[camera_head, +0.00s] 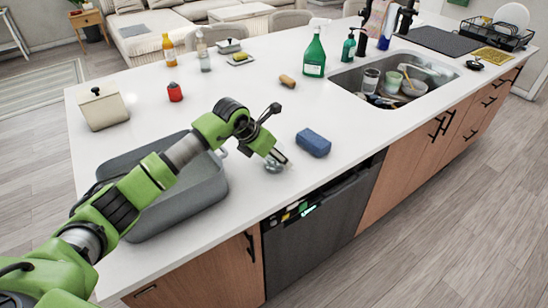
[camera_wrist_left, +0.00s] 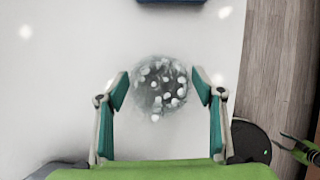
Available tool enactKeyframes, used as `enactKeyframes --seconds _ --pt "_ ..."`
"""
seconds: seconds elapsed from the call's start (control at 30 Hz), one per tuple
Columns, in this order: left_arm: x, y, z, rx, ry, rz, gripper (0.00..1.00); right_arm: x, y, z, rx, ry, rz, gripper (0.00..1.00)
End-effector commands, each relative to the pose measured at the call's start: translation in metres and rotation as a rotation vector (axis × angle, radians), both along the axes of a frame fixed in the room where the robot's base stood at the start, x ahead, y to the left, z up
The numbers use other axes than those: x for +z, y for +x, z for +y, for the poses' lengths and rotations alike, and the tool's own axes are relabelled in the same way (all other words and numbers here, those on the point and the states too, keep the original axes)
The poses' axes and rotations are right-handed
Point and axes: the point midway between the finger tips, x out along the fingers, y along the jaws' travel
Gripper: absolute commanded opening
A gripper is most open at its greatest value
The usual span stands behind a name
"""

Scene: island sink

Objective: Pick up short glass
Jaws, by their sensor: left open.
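The short glass (camera_wrist_left: 160,88) is clear and shows from above in the left wrist view, as a round, speckled shape on the white countertop. In the head view the glass (camera_head: 273,167) is small and partly hidden by my left gripper (camera_head: 279,157). My left gripper is open, and in the left wrist view its fingertips appear on either side of the glass, with gaps on both sides. I cannot tell how far above the glass they are.
A blue sponge (camera_head: 313,142) lies just right of the glass. A large grey tub (camera_head: 205,197) stands left, under my left arm. The counter's front edge and an ajar dishwasher (camera_head: 318,232) are close by. A green spray bottle (camera_head: 314,54) and a sink with dishes (camera_head: 445,70) are farther back.

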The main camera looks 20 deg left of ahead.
Motion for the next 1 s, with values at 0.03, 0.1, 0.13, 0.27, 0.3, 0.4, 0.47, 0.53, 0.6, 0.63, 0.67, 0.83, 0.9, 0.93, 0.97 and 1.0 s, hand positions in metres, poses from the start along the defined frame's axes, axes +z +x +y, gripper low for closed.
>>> enactKeyframes --seconds 0.03,0.1,0.13,0.27,0.3,0.4,0.47,0.53,0.6,0.63,0.67,0.83,0.9,0.93,0.97,1.0 --pt "0.000 0.000 0.000 0.000 0.000 0.000 0.61 0.000 -0.001 -0.001 0.000 -0.001 0.002 0.40" --pt "0.000 0.000 0.000 0.000 0.000 0.000 0.61 0.000 -0.001 -0.001 0.000 -0.001 0.002 0.40" --pt "0.000 0.000 0.000 0.000 0.000 0.000 0.54 -0.001 -0.001 -0.001 0.000 -0.001 0.002 0.40" --pt "0.000 0.000 0.000 -0.001 -0.001 0.000 0.20 0.000 0.000 -0.001 0.000 -0.002 0.000 0.40" --pt "0.000 0.000 0.000 -0.001 -0.001 0.000 0.15 0.000 0.001 -0.001 0.000 -0.002 -0.001 0.40" --pt "0.001 0.000 0.000 -0.001 -0.001 -0.001 0.15 0.000 0.004 -0.001 0.000 -0.001 -0.005 0.40" --pt "0.001 0.000 0.000 -0.001 -0.001 -0.001 0.15 0.000 0.006 -0.001 0.000 -0.001 -0.007 0.40" --pt "0.001 0.000 0.000 -0.001 -0.001 -0.001 0.15 0.000 0.006 -0.001 0.000 -0.001 -0.009 0.40" --pt "0.001 0.000 0.000 0.000 0.000 -0.001 0.15 -0.001 0.007 -0.001 0.000 -0.001 -0.010 0.40" --pt "0.002 0.000 0.000 0.000 -0.001 -0.002 0.15 -0.002 0.007 -0.001 0.000 -0.001 -0.010 0.40" --pt "0.003 0.000 0.000 0.000 -0.001 -0.002 0.15 -0.002 0.007 -0.001 0.000 -0.001 -0.010 0.40" --pt "0.017 0.001 0.000 -0.001 0.000 -0.006 0.15 -0.014 0.007 -0.001 0.000 0.000 -0.010 0.40" --pt "0.029 0.001 0.000 -0.001 -0.001 -0.009 0.15 -0.023 0.007 -0.001 0.000 0.000 -0.010 0.40" --pt "0.035 -0.003 0.002 0.000 0.001 -0.007 0.15 -0.023 0.007 0.000 0.000 0.000 -0.010 0.40" --pt "0.041 -0.008 0.003 -0.001 0.001 -0.006 0.15 -0.024 0.007 0.000 0.000 0.000 -0.010 0.40" --pt "0.049 -0.015 0.005 -0.001 0.001 -0.007 0.15 -0.027 0.007 0.000 0.000 0.000 -0.010 0.40"
